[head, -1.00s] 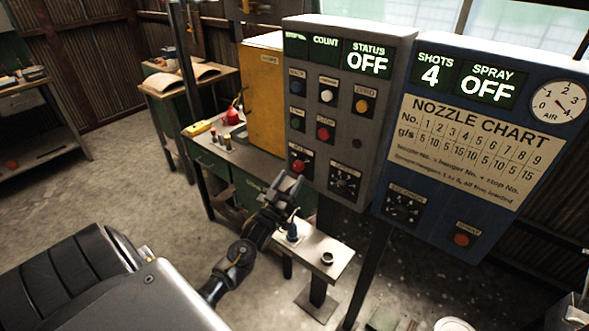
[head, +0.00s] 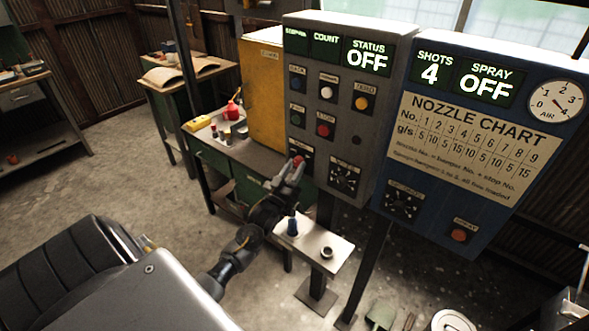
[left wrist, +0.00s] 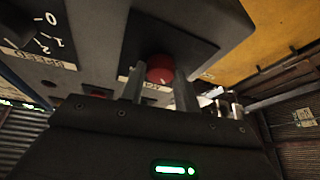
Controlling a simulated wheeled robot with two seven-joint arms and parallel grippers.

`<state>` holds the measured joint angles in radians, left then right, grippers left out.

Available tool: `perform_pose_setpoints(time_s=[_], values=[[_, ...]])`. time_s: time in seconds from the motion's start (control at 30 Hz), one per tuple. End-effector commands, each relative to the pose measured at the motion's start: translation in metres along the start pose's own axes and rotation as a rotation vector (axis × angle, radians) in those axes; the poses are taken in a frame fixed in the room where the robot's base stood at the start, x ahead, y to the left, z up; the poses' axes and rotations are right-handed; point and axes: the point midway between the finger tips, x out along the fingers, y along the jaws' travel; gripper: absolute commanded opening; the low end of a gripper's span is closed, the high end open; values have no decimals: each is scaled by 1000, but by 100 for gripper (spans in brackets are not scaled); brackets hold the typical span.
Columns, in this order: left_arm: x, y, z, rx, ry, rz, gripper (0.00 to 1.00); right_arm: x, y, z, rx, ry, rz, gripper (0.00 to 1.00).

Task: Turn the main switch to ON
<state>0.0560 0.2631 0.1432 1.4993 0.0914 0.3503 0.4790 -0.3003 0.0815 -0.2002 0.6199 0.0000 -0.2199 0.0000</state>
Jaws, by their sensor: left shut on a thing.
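The grey control box (head: 347,100) carries a red knob (head: 298,161) at its lower left, above the workbench. Its label is partly hidden, so I cannot read it as the main switch. My left gripper (head: 292,174) is at this knob. In the left wrist view the red knob (left wrist: 160,69) sits between the two fingers of my left gripper (left wrist: 158,84), which are shut on it. The STATUS display (head: 367,55) reads OFF. My right gripper is not in view.
A blue box (head: 470,222) with a nozzle chart, dials and a SPRAY OFF display stands to the right. Other buttons and a rotary dial (head: 344,179) lie close to the knob. A small metal shelf (head: 314,248) with a bottle and a ring is below my gripper.

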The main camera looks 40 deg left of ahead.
Motion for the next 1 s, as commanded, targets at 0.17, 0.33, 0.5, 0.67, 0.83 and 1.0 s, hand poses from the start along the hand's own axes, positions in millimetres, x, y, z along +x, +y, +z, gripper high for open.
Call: perform_pose_setpoints(time_s=[0.17,0.33,0.5,0.67,0.83,1.0], values=[[0,-1,1,21,1,8,9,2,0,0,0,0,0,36],[-1,-2,2,84,5,35,9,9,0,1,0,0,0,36],[-1,-4,3,198,11,84,9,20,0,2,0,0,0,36],[-1,-5,2,334,19,142,9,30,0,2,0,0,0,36],[0,-7,1,484,28,205,9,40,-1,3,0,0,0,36],[0,-8,1,632,36,269,9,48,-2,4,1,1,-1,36]])
